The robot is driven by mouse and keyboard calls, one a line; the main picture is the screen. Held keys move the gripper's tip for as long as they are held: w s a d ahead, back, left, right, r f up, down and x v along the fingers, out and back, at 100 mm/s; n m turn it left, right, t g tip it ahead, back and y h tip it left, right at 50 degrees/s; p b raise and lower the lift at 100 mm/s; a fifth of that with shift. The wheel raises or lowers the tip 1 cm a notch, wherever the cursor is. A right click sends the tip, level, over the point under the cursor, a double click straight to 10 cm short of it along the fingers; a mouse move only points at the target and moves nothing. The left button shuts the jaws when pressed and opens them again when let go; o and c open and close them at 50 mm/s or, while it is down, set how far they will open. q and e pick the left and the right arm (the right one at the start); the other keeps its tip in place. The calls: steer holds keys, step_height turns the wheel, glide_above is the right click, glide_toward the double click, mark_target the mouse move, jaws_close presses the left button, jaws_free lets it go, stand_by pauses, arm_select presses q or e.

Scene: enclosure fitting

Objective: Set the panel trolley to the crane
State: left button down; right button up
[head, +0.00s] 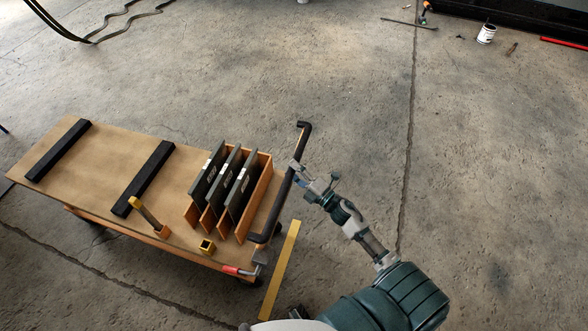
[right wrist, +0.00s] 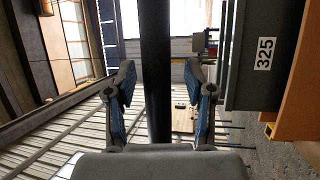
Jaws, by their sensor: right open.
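The panel trolley (head: 110,160) has a flat wooden deck and stands at the left in the head view. Its black tubular handle (head: 285,190) rises at the right end. Several dark panels (head: 238,185) stand upright in a wooden rack beside the handle. My right gripper (head: 299,171) is at the handle, with its fingers open. In the right wrist view the black handle bar (right wrist: 157,40) runs between the open fingers, with a gap on both sides. A panel marked 325 (right wrist: 264,54) shows to the right. My left gripper is not in view. I cannot identify a crane.
Two black strips (head: 58,150) lie across the deck. A yellow upright piece (head: 150,215), a small yellow block (head: 207,246) and a red-tipped lever (head: 238,270) are near its front edge. A yellow strip (head: 280,268) lies on the floor. The concrete floor beyond is largely clear.

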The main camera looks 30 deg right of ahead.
steer(key=shift+w+a+r, duration=0.1)
steer(key=shift+a+r, duration=0.05)
steer(key=shift+a, duration=0.5)
steer(key=shift+d, duration=0.1)
steer(key=c, duration=1)
steer(key=shift+d, duration=0.15)
jaws_close()
